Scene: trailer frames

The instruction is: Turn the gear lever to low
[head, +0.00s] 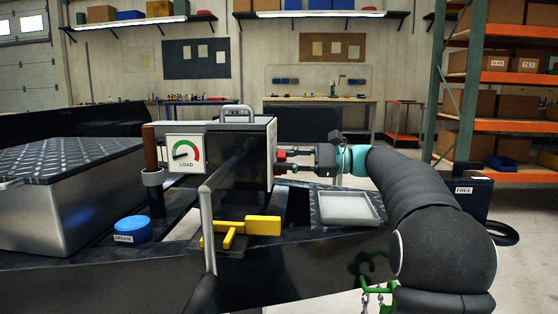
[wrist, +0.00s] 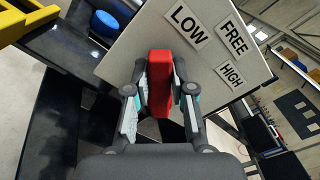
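The red gear lever (wrist: 160,85) stands out from the pale label face of a box in the wrist view. My gripper (wrist: 160,75) has one finger on each side of it, close against it, and appears shut on it. The LOW label (wrist: 188,25) is the nearest to the lever's far end. The FREE label (wrist: 233,38) and HIGH label (wrist: 231,75) are farther right. In the head view my gripper (head: 294,160) reaches the right side of the dark gearbox (head: 243,157), with red bits of the lever showing around a finger. The lever's pivot is hidden.
A load gauge (head: 185,153), a brown-handled lever (head: 151,150) and a blue grease cap (head: 132,228) are left of the gearbox. A grey tray (head: 347,207) lies below my arm.

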